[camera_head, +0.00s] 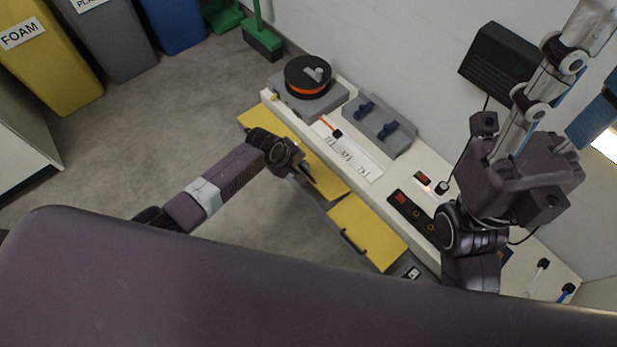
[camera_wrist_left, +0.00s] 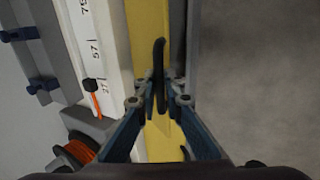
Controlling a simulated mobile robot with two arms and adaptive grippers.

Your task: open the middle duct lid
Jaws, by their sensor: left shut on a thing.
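A row of yellow duct lids runs along the front of the pale bench. My left gripper (camera_head: 306,176) is over the middle duct lid (camera_head: 325,178). In the left wrist view, my left gripper (camera_wrist_left: 160,92) is shut on that lid's dark handle (camera_wrist_left: 159,62), which stands between the blue fingers. The lid looks closed or nearly so; the gripper hides part of it. The nearer yellow lid (camera_head: 372,228) lies flat with its dark handle (camera_head: 352,242) in sight. Another handle (camera_wrist_left: 186,153) shows behind my fingers. My right gripper (camera_head: 570,100) is raised at the right, partly out of frame.
The bench holds an orange-and-black spool (camera_head: 307,77), a grey block with blue clamps (camera_head: 380,125), a marked white strip (camera_head: 347,150) and a dark button panel (camera_head: 412,212). A black box (camera_head: 500,60) hangs on the wall. Floor left of the lids is clear.

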